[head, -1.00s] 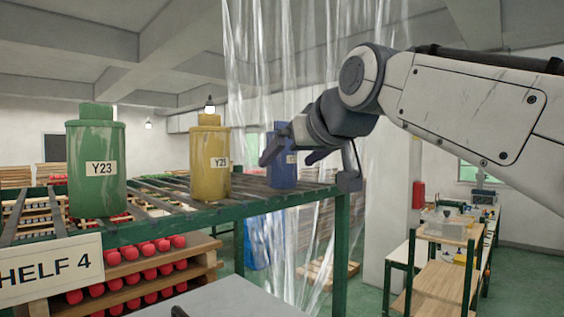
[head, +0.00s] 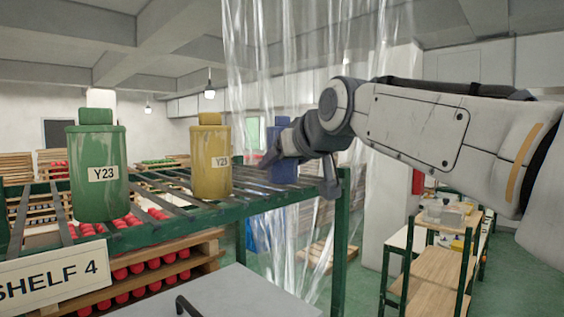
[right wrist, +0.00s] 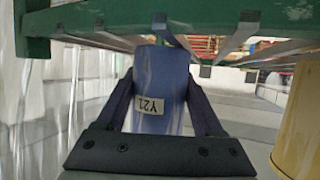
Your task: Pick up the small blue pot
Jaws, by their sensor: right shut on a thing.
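The small blue pot (head: 280,166) stands on the slatted green shelf (head: 259,208), at its right end. It is partly hidden by my right gripper (head: 280,152). In the right wrist view the blue pot (right wrist: 160,85), labelled Y21, is between the two fingers of my right gripper (right wrist: 160,95), which are shut on it. I cannot tell whether the pot still touches the slats. My left gripper is not in view.
A wooden shelf unit (head: 432,270) stands at right with free floor between.

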